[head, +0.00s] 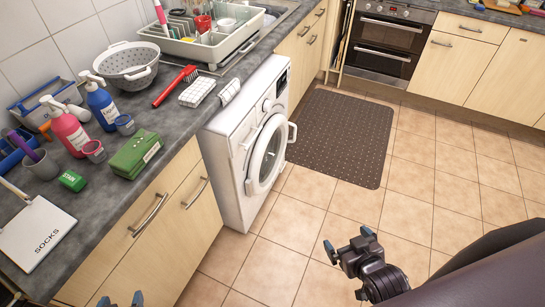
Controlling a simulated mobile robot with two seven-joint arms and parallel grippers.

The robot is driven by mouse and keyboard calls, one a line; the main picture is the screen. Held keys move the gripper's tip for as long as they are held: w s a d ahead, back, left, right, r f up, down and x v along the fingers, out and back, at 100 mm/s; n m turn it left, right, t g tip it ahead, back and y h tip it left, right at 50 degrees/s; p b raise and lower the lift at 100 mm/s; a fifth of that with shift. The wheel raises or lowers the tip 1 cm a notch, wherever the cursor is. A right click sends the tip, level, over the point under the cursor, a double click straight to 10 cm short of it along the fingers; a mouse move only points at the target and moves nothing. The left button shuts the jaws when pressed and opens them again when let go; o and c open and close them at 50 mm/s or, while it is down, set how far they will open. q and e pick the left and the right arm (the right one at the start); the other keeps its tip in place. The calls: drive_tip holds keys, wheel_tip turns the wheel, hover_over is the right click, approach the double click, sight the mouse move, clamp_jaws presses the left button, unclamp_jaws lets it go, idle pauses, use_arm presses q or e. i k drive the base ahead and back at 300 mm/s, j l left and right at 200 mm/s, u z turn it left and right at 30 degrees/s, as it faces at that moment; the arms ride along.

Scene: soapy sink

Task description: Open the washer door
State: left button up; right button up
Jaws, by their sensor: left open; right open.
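The white washer (228,150) stands under the counter, its front facing right toward the open floor. Its round door (268,153) has a white ring around dark glass and a pale handle on its right edge. The door lies close to the washer's front; I cannot tell whether it is fully shut. My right gripper (346,268) is open and empty over the floor tiles, below and right of the door and apart from it. My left gripper (120,300) shows only its fingertips at the bottom edge, open, near the cabinet front, left of the washer.
The counter (210,115) holds a dish rack (208,40), colander (128,66), red brush (175,87), soap bottles and a green box (136,154). Cabinet doors with bar handles (148,215) flank the washer. A dark mat (342,135) lies on otherwise clear floor; an oven (388,42) stands behind.

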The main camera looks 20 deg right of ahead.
sight(253, 186)
drive_tip(key=i+l+u, duration=0.25)
drive_tip(key=l, duration=0.55)
drive_tip(key=i+l+u, duration=0.25)
drive_tip(key=l, duration=0.6)
drive_tip(key=i+l+u, duration=0.25)
drive_tip(key=l, duration=0.65)
drive_tip(key=l+u, duration=0.25)
drive_tip(key=l, duration=0.6)
drive_tip(key=k, duration=0.05)
